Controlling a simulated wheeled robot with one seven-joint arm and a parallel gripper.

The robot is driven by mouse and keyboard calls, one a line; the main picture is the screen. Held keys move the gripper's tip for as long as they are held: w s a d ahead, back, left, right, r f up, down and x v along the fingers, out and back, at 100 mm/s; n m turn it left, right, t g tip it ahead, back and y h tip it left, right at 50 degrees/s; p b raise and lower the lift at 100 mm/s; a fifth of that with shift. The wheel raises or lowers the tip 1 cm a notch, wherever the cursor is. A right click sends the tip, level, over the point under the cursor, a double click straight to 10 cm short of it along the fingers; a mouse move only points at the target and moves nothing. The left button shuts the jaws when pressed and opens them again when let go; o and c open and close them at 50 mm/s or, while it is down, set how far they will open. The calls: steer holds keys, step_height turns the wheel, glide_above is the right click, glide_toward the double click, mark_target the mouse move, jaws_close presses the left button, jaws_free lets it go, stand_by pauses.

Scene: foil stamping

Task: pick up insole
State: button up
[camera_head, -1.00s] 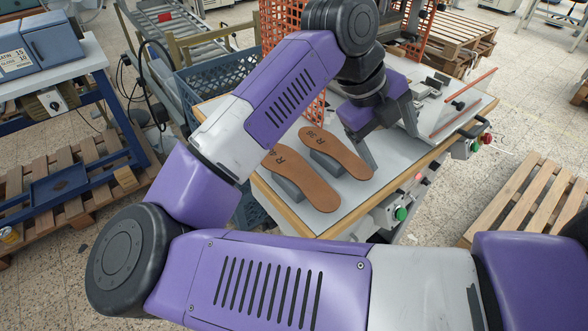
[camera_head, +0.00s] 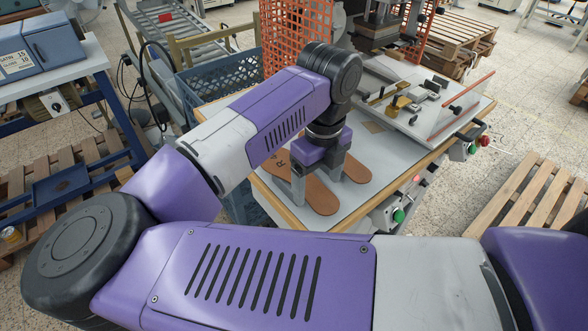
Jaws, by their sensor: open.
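Two brown insoles lie side by side on the grey table top (camera_head: 372,212). The left insole (camera_head: 320,199) shows its near rounded end and a bit of its far end with a dark letter. The right insole (camera_head: 357,171) shows mostly its near end. My gripper (camera_head: 316,182) points down over the left insole, open, with one finger on each side of it. My gripper and arm hide the middle of both insoles. I cannot tell how far the fingertips are above the table.
A press with a white bed (camera_head: 405,108) and brass and dark fittings stands at the back right of the table. An orange mesh guard (camera_head: 290,40) and a blue crate (camera_head: 215,85) stand behind. Pallets lie on the floor at both sides.

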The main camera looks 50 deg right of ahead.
steer(key=shift+f, duration=0.65)
steer(key=shift+f+b, duration=0.25)
steer(key=shift+b, duration=0.35)
stand_by(0.5)
steer(key=c, duration=1.4)
